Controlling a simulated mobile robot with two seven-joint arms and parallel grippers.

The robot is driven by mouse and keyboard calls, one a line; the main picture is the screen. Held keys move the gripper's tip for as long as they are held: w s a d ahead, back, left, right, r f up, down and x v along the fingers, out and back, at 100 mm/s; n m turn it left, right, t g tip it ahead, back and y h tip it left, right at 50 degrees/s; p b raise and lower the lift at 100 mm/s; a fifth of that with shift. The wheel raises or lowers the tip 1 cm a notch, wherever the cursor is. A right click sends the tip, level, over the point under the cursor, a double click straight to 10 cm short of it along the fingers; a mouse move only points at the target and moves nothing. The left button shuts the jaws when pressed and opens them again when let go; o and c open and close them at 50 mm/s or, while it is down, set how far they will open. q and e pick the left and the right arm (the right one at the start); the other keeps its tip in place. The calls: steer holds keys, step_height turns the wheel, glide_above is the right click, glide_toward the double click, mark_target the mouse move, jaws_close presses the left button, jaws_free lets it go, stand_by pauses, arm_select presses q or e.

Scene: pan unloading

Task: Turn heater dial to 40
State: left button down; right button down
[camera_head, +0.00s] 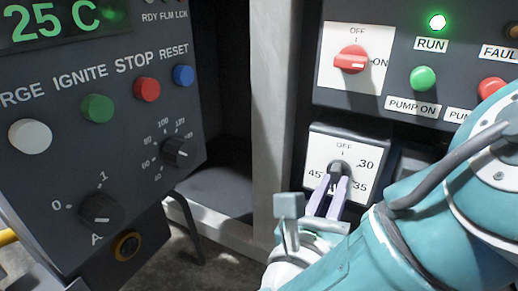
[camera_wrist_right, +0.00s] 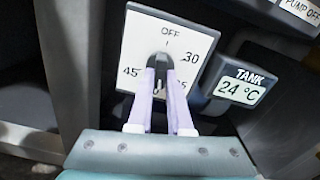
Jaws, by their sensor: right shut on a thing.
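The heater dial is a black knob (camera_head: 339,167) on a white plate (camera_head: 318,150) in the lower middle of the head view. OFF stands at its top, 30 and 35 at its right and 45 at its left. The 40 mark is not visible; the fingers cover the plate's lower part. My right gripper (camera_head: 337,184) reaches up from below, its pale purple fingers shut on the knob. The right wrist view also shows the knob (camera_wrist_right: 160,62) between the fingertips. I cannot tell clearly where the knob points. My left gripper is out of view.
A tank display (camera_wrist_right: 240,88) reading 24 °C is right of the dial. Above are a red OFF/ON switch (camera_head: 352,59), a green PUMP ON button (camera_head: 423,78) and a lit RUN lamp (camera_head: 437,22). A left panel (camera_head: 60,165) carries buttons and two other black dials.

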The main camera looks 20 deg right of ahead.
steer(key=shift+w+r+m, duration=0.1)
steer(key=shift+m, duration=1)
steer(key=c, duration=0.8)
jaws_free()
steer(key=shift+c, duration=0.2)
steer(key=p+v, duration=0.1)
steer(key=v, duration=0.9)
